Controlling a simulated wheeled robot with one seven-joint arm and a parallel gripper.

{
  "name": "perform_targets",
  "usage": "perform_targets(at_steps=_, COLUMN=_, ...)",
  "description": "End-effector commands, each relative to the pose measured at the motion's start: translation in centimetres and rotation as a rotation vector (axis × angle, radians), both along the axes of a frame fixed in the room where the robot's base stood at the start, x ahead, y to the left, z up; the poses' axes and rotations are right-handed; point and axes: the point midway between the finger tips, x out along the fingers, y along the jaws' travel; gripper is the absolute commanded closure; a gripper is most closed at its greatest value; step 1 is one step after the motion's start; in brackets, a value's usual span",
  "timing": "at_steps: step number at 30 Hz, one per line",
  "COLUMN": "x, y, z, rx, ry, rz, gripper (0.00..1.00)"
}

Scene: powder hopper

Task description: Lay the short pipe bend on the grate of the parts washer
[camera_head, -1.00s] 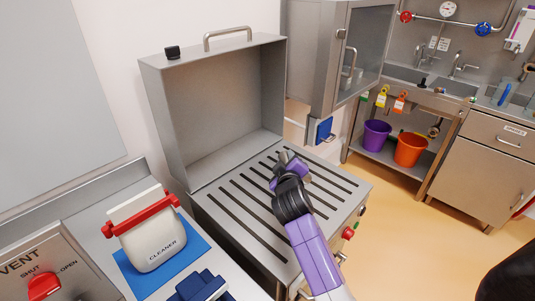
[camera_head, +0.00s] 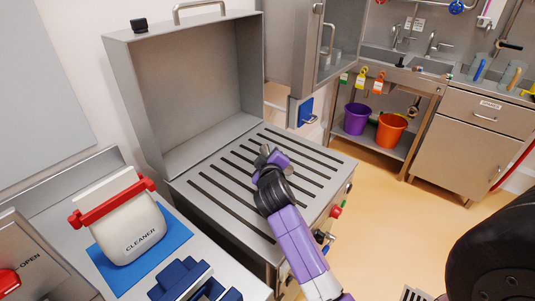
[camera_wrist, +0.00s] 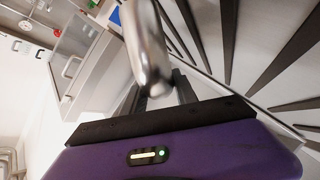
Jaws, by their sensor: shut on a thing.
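The short pipe bend (camera_wrist: 147,45) is a shiny grey metal tube held between the dark fingers of my gripper (camera_wrist: 158,92) in the wrist view. In the head view my purple and black gripper (camera_head: 267,160) is over the back middle of the grate (camera_head: 225,190), and only a small grey bit of the pipe bend (camera_head: 264,151) shows past it. The parts washer (camera_head: 187,99) has its lid standing open behind the slotted grate. I cannot tell whether the pipe bend touches the grate.
A steel cabinet (camera_head: 290,50) hangs at the back right. The grate around my gripper is clear.

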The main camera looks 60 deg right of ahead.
Motion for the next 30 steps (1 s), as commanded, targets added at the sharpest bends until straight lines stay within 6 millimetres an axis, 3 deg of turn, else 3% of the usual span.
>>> perform_targets(at_steps=4, x=-0.01, y=-0.02, z=-1.13, rx=-0.001, ry=-0.001, rz=0.000, gripper=1.00)
perform_targets(at_steps=14, x=0.01, y=-0.01, z=-1.22, rx=-0.001, ry=-0.001, rz=0.000, gripper=1.00)
perform_targets(at_steps=15, x=0.01, y=-0.01, z=-1.22, rx=-0.001, ry=-0.001, rz=0.000, gripper=0.64)
perform_targets(at_steps=19, x=0.01, y=0.00, z=-1.24, rx=-0.001, ry=-0.001, rz=0.000, gripper=0.40)
perform_targets(at_steps=30, x=-0.17, y=0.35, z=-1.28, rx=0.001, ry=0.001, rz=0.000, gripper=0.40)
